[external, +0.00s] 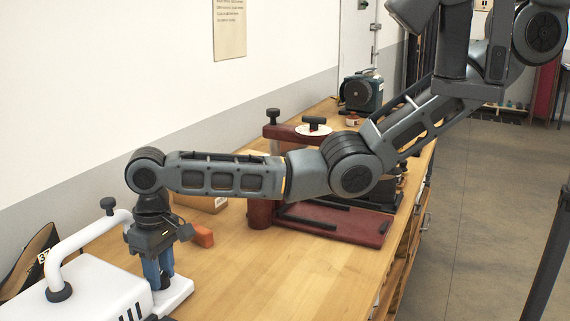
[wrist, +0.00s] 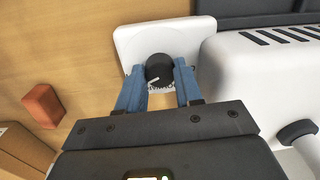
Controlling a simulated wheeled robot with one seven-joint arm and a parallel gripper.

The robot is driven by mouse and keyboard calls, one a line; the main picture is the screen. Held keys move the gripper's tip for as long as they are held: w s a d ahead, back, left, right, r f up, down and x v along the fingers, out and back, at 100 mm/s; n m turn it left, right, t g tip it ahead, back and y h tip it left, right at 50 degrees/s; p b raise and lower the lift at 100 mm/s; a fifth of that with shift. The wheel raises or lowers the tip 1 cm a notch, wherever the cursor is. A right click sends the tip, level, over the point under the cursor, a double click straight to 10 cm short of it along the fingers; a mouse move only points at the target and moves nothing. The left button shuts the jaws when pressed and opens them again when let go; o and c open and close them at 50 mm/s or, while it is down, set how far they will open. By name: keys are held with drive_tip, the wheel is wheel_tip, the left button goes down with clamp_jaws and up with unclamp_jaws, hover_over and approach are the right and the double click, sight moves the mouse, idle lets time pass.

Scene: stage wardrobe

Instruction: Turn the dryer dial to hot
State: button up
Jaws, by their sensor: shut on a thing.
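The dryer (external: 90,290) is a white body with vents and a thick white bent pipe at the lower left of the external view. Its body also shows at the right of the wrist view (wrist: 250,80). Beside the body is a white plate (wrist: 135,40) carrying a black round dial (wrist: 158,70) with a pale pointer line. My gripper (wrist: 160,88) points down over the plate, its blue fingers on either side of the dial and shut on it. Scale marks show at the dial's lower edge, partly hidden; I cannot read them. In the external view my gripper (external: 158,275) hides the dial.
An orange-red block (external: 203,236) lies on the wooden bench (external: 290,265) right of my gripper. A cardboard box (external: 200,203) stands behind it. A dark red press (external: 340,222) and a teal device (external: 362,92) stand farther back. The bench front is clear.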

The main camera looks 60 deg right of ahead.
sight(162, 273)
drive_tip(key=shift+m, duration=0.9)
drive_tip(key=o, duration=0.8)
drive_tip(key=shift+c, duration=0.2)
drive_tip(key=shift+r, duration=0.15)
drive_tip(key=shift+d+r+b, duration=0.15)
drive_tip(key=shift+r+b, duration=0.15)
drive_tip(key=shift+r, duration=1.6)
drive_tip(key=shift+d+r+b, duration=0.1)
drive_tip(key=shift+r+b, duration=0.15)
drive_tip(key=shift+r, duration=1.65)
